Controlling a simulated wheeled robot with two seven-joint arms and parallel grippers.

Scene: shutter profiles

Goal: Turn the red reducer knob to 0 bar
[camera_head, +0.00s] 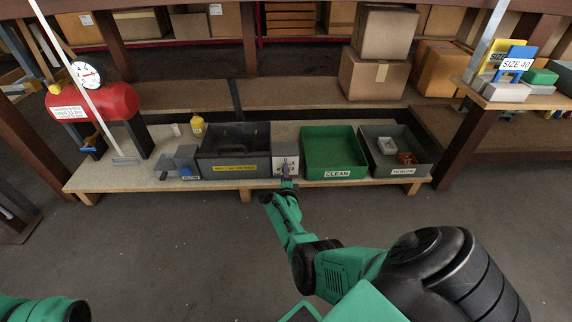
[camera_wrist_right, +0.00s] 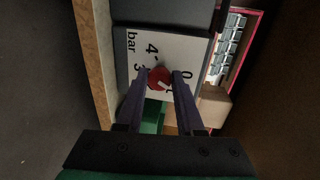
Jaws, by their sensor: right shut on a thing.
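The red reducer knob (camera_wrist_right: 159,77) sits on a white dial plate (camera_wrist_right: 168,48) in the right wrist view. The plate carries a 4, a 0, a 3 and the word "bar", turned sideways; the fingers cover other marks. A pale pointer mark on the knob slants toward the lower right of that view, away from the 4. My right gripper (camera_wrist_right: 161,75) is shut on the knob, one finger on each side. In the head view the grey reducer box (camera_head: 279,161) stands between two bins, with my right gripper (camera_head: 286,176) at its front. My left gripper is out of view.
A dark grey bin (camera_head: 235,170) stands left of the reducer box and a green CLEAN bin (camera_head: 335,174) right of it, both close. Another grey bin (camera_head: 427,171) is further right. A red tank (camera_head: 115,102) with a gauge (camera_head: 86,75) stands at left.

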